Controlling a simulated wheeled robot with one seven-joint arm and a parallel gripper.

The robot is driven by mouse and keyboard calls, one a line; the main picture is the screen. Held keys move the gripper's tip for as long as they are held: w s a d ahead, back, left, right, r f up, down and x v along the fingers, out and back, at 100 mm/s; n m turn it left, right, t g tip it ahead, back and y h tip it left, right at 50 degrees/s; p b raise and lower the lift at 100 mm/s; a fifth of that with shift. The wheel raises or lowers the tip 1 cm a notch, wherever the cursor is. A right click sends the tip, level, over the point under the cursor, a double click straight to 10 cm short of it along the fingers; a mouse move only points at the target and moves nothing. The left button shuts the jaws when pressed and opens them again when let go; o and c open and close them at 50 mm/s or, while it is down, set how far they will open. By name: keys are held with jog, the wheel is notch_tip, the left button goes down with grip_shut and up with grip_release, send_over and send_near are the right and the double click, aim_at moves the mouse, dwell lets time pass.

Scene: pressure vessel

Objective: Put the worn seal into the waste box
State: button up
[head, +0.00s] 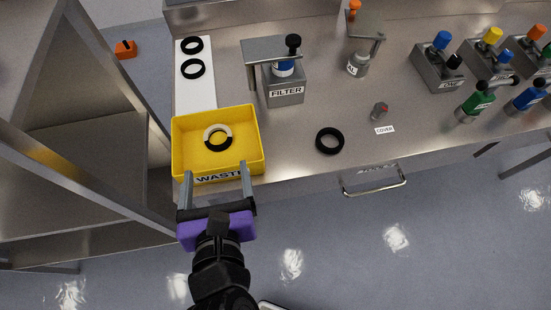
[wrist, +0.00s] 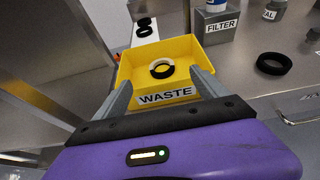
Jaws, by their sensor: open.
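The worn seal (head: 218,144), a ring part black and part pale, lies inside the yellow waste box (head: 247,176) near the middle of its floor. It also shows in the wrist view (wrist: 162,74), inside the box (wrist: 199,74). My gripper (head: 217,175) is open, with nothing between its two grey fingers. The fingertips are at the box's front wall, over the WASTE label, apart from the seal. I cannot tell whether the fingers touch the box wall.
Two black rings (head: 193,69) lie on a white strip behind the box. Another black ring (head: 329,141) lies on the bench to the right. The FILTER block (head: 285,92) stands behind. Several coloured-knob fittings (head: 439,65) stand right. A metal frame (head: 95,110) rises close on the left.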

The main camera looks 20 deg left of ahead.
jog(key=s+d+f+m+h, duration=0.1)
jog(key=d+f+m, duration=0.3)
jog(key=d+m, duration=0.55)
jog(key=d+f+m+h, duration=0.1)
jog(key=d+f+m, duration=0.3)
jog(key=d+m, duration=0.5)
jog(key=s+d+r+m+t+h, duration=0.1)
jog(key=s+d+r+m+h, duration=0.1)
jog(key=s+d+m, duration=0.4)
jog(key=s+d+r+m+t+h, duration=0.2)
jog(key=s+d+m, duration=0.4)
jog(key=d+m, duration=0.7)
notch_tip(320, 180, up, 3)
jog(key=m+h, duration=0.1)
jog(key=m, duration=0.4)
jog(key=shift+s+d+f, duration=0.15)
jog(key=shift+s+f, duration=0.05)
jog(key=shift+s, duration=0.1)
